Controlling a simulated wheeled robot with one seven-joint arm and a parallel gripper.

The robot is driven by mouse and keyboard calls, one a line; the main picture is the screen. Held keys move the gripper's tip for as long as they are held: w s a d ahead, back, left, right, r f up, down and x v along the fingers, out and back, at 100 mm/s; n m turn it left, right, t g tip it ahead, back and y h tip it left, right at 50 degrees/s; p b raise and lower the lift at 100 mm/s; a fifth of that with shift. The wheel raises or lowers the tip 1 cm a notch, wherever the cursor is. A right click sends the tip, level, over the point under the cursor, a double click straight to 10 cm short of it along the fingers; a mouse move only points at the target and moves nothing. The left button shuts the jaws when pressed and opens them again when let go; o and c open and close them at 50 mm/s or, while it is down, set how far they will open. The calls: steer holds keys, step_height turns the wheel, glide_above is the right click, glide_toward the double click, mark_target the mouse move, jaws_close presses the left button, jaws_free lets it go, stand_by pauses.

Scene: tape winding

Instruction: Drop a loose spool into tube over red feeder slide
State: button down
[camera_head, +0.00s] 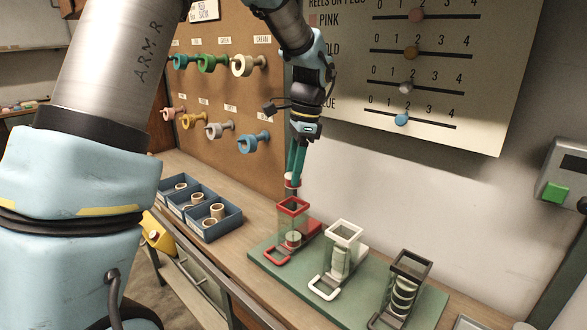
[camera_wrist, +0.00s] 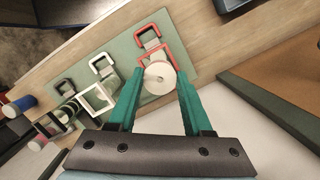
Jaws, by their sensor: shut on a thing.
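My gripper (camera_head: 292,172) points down with its teal fingers shut on a pale spool (camera_head: 291,182). In the wrist view the spool (camera_wrist: 160,78) is a cream disc with a centre hole, held between the fingertips. The red feeder (camera_head: 293,204) has a clear tube with a red rim and a red slide loop (camera_head: 277,255) at its foot. A pale spool (camera_head: 293,240) sits low in that tube. The held spool is above the red rim, apparently a little toward the wall. The red feeder also shows in the wrist view (camera_wrist: 153,38), partly behind the spool.
A white feeder (camera_head: 342,232) and a black feeder (camera_head: 410,265) holding stacked discs stand to the right on the green base (camera_head: 262,254). Blue bins (camera_head: 222,228) with loose spools stand left. A pegboard (camera_head: 230,95) with coloured reels is behind.

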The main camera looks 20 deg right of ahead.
steer(key=shift+f+b, duration=1.45)
steer(key=shift+f, duration=1.15)
steer(key=shift+p, duration=0.4)
steer(key=shift+c, duration=1.2)
jaws_free()
steer(key=shift+r, duration=0.1)
